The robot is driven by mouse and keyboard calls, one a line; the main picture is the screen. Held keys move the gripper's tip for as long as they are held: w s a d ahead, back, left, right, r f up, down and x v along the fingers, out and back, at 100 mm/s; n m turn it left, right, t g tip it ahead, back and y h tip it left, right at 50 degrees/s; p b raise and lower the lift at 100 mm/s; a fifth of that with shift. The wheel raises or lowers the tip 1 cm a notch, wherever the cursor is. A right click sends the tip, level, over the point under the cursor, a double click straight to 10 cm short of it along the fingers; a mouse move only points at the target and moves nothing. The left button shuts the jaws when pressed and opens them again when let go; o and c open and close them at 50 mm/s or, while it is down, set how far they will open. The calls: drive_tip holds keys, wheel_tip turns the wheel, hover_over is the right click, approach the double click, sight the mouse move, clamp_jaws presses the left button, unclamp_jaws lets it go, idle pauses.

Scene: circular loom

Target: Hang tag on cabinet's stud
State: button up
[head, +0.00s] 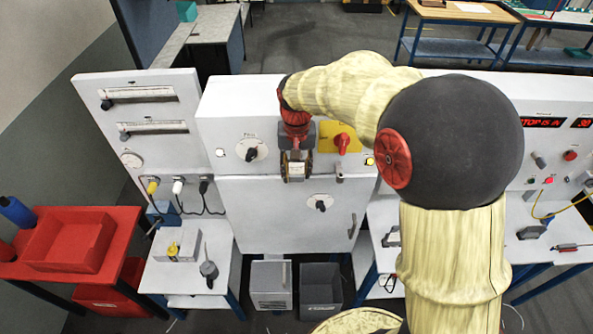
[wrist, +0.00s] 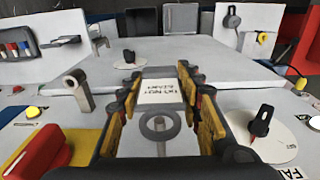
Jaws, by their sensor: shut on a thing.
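My gripper (head: 296,168) is shut on the tag, in front of the cabinet's upper face. The tag (wrist: 162,92) shows in the wrist view between the yellow-and-black fingers, with a white printed label and a grey part with a round ring. In the head view only a small pale patch of the tag (head: 296,170) shows between the fingers. The cabinet (head: 265,215) is white, with a door below. A grey stud (head: 340,171) sticks out to the right of my gripper, below the yellow plate; it shows at left in the wrist view (wrist: 77,84). Tag and stud are apart.
A red rotary handle (head: 342,143) on a yellow plate sits right of my gripper. Black knobs sit at left (head: 251,153) and on the door (head: 321,204). A vertical door handle (head: 352,226) protrudes at right. Grey bins (head: 321,286) stand below.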

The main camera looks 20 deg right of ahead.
drive_tip(key=shift+s+f, duration=0.1)
drive_tip(key=shift+f, duration=0.05)
drive_tip(key=o, duration=1.4)
drive_tip(key=shift+c, duration=0.2)
wheel_tip(320, 180, up, 7)
drive_tip(key=s+p, duration=0.2)
drive_tip(key=p, duration=0.1)
drive_tip(key=shift+a+p, duration=0.35)
